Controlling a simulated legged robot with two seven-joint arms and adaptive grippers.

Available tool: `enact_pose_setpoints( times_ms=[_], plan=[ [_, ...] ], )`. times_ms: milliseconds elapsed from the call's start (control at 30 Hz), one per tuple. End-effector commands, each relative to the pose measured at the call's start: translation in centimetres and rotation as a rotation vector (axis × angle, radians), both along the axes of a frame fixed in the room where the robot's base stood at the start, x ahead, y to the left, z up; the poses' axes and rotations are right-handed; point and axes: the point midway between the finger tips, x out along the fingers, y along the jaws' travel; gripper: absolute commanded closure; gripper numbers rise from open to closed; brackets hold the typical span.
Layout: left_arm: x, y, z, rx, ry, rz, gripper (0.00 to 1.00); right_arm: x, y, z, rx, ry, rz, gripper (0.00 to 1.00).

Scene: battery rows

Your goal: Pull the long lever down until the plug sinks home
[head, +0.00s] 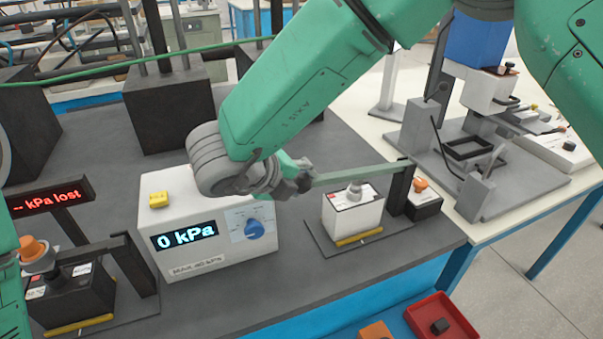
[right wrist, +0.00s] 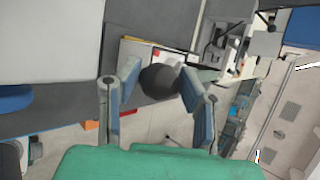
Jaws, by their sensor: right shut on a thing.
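The long lever (head: 355,174) is a pale grey-green bar. It runs from a black post (head: 400,190) at right toward my right gripper (head: 298,180), nearly level in the head view. Under it stands a white box (head: 350,215) with the grey plug (head: 355,190) at its top, close below the bar; I cannot tell how deep the plug sits. In the right wrist view my right gripper is shut on the lever's dark round knob (right wrist: 160,80), with a finger on each side. My left gripper does not show.
A white gauge box (head: 215,255) reading 0 kPa stands just left of the white box. A second black box (head: 80,290) with a post is farther left, by a red sign (head: 48,200). A red tray (head: 440,325) lies beyond the front edge.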

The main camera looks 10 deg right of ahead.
Motion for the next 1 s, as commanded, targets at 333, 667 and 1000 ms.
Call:
enact_pose_setpoints(
  times_ms=[333, 667, 1000],
  plan=[
    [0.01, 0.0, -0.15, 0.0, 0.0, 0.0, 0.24, -0.12, 0.23, -0.57, 0.011, 0.003, 0.002, 1.0],
    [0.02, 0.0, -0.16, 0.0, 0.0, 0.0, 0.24, -0.09, 0.13, -0.53, 0.007, 0.003, 0.001, 0.48],
    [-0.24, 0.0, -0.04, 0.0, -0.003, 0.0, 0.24, -0.05, 0.08, -0.41, 0.006, 0.002, 0.0, 0.48]
  ],
)
